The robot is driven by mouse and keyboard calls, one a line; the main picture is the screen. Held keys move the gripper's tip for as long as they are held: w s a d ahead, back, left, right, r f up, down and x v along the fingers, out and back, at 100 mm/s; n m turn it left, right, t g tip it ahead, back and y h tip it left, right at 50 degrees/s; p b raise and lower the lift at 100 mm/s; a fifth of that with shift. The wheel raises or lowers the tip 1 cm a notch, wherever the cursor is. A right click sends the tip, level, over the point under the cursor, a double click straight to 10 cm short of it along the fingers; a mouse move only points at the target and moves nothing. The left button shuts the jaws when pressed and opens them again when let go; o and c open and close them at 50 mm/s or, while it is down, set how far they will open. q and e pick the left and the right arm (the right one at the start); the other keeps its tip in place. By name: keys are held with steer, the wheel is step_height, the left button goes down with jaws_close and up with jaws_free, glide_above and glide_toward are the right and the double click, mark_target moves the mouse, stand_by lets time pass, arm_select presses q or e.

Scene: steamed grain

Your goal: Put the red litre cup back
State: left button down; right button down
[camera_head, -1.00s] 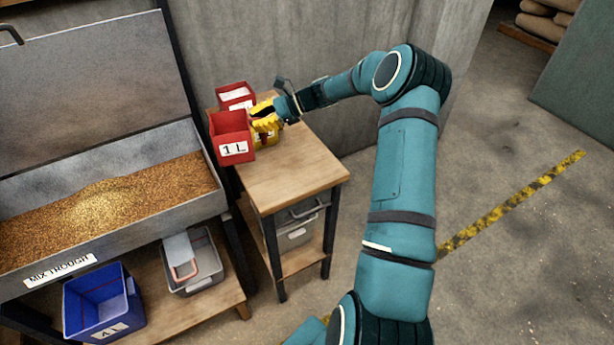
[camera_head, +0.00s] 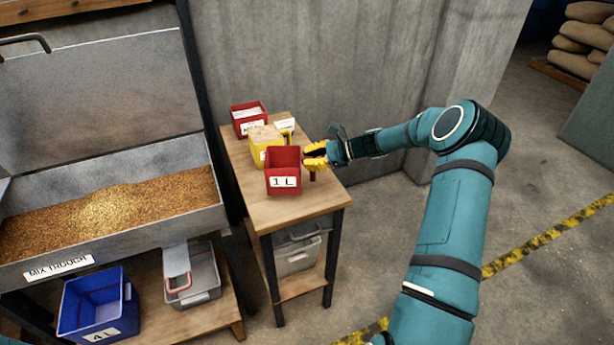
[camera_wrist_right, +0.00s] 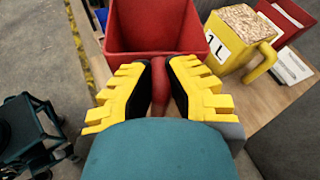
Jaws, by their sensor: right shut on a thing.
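The red litre cup (camera_head: 283,172), labelled 1 L, is upright at the wooden side table, over its middle; I cannot tell whether it touches the top. My right gripper (camera_head: 314,160) comes from the right and is shut on the cup's red handle. In the right wrist view the handle lies between the yellow fingers of the gripper (camera_wrist_right: 159,85), and the empty inside of the red cup (camera_wrist_right: 155,28) shows ahead. The side table (camera_head: 310,205) has bare wood in front of the cup. My left gripper is not in view.
A yellow 1 L cup (camera_head: 259,152) full of grain stands behind the red cup, close to it. A red box (camera_head: 242,121) with white contents stands at the table's back. The mix trough (camera_head: 170,240) with grain is at left.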

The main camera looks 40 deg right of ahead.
steer(key=shift+d+f, duration=0.1)
steer(key=shift+f, duration=2.25)
steer(key=c, duration=1.1)
jaws_free()
steer(key=shift+f, duration=0.1)
steer(key=shift+r, duration=0.2)
steer(key=v, duration=1.2)
steer(key=shift+f, duration=0.1)
